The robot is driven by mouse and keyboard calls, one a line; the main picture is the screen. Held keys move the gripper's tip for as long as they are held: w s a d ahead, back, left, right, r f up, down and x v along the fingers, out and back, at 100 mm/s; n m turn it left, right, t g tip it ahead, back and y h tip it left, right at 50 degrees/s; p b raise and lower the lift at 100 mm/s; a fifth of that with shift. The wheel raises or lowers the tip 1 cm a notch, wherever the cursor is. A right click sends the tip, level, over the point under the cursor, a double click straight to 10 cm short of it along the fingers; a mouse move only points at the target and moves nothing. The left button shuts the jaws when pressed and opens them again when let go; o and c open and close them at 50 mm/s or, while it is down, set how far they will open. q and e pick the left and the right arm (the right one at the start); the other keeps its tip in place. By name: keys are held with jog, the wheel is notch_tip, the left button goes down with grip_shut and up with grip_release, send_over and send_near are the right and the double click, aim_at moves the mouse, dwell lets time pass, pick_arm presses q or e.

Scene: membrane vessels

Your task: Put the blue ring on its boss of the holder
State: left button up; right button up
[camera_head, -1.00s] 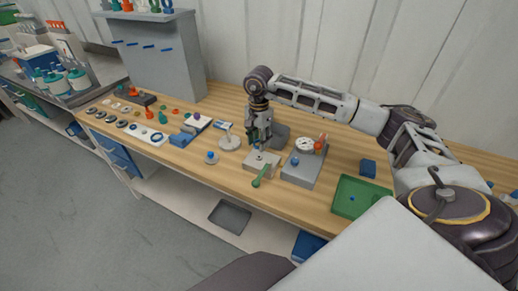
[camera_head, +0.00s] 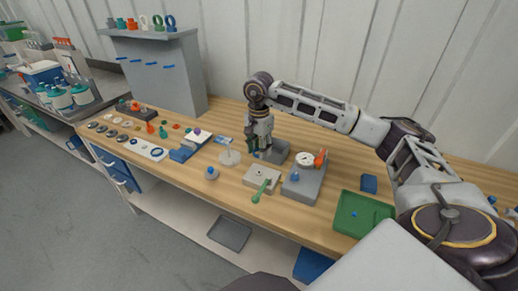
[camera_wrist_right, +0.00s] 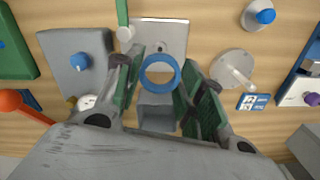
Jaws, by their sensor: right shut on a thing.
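The blue ring (camera_wrist_right: 175,65) shows in the right wrist view between my right gripper's fingers, its open middle facing the camera. My right gripper (camera_head: 258,152) is shut on it, above the table behind a pale square plate (camera_head: 252,179). In the wrist view the plate (camera_wrist_right: 172,35) lies beyond the ring, with a small round feature at its middle and a green handle (camera_wrist_right: 122,14) at its side. I cannot tell for certain which fixture is the holder. In the head view the ring is too small to make out. My left gripper is not in view.
A grey box (camera_wrist_right: 157,115) lies close below the ring in the wrist view. A grey block with a blue knob and gauge (camera_head: 301,184), a green tray (camera_head: 350,222) and a round pale stand (camera_head: 230,158) are nearby. A tall grey rack (camera_head: 185,80) stands behind left.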

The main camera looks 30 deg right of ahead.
jog(key=shift+r+p, duration=1)
jog(key=shift+r, duration=0.95)
jog(key=shift+f, duration=0.15)
